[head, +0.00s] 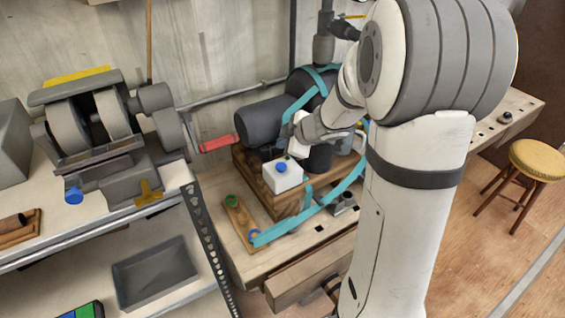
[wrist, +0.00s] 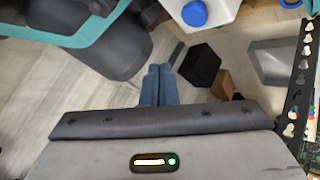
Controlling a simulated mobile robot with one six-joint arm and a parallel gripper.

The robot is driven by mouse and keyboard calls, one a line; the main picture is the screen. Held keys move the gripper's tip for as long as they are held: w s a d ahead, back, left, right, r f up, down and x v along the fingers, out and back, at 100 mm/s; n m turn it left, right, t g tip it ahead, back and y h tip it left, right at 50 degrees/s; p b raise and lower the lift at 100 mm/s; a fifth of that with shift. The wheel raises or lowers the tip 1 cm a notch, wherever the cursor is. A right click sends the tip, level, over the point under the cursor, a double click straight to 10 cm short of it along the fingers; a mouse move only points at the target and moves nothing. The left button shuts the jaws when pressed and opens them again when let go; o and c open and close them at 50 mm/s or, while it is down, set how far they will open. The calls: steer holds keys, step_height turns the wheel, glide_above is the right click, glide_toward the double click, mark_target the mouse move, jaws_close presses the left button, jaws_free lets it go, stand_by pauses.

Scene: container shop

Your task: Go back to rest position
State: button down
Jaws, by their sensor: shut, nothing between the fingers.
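My gripper (wrist: 159,82) shows in the wrist view with its two blue-grey fingers together and nothing between them. In the head view my arm reaches from the right toward the bench, and its wrist is beside a dark motor-like machine (head: 262,122). The fingertips are hard to make out there. A white box with a blue button (head: 283,177) sits on the wooden base below the wrist. The box also shows at the top of the wrist view (wrist: 225,10), apart from the fingers.
A teal strap (head: 325,205) runs over the machine and down to the bench. A red handle (head: 217,143) sticks out left. A bench grinder (head: 95,115) and grey tray (head: 155,273) are on the left shelves. A yellow stool (head: 537,160) stands on open floor at right.

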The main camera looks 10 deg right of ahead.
steer(key=s+d+r+m+t+h+b, duration=0.1)
steer(key=s+d+r+m+h, duration=0.65)
steer(key=s+r+m, duration=0.2)
steer(key=s+a+f+m+g+y, duration=0.1)
steer(key=s+a, duration=0.3)
steer(key=s, duration=0.5)
steer(key=s+a+f+m+g+y, duration=0.2)
steer(key=s+a+f+m+g, duration=0.1)
steer(key=s, duration=0.6)
steer(key=shift+s+a+m+g+b, duration=0.3)
steer(key=shift+a+m+g+b, duration=0.15)
steer(key=shift+m+g, duration=0.35)
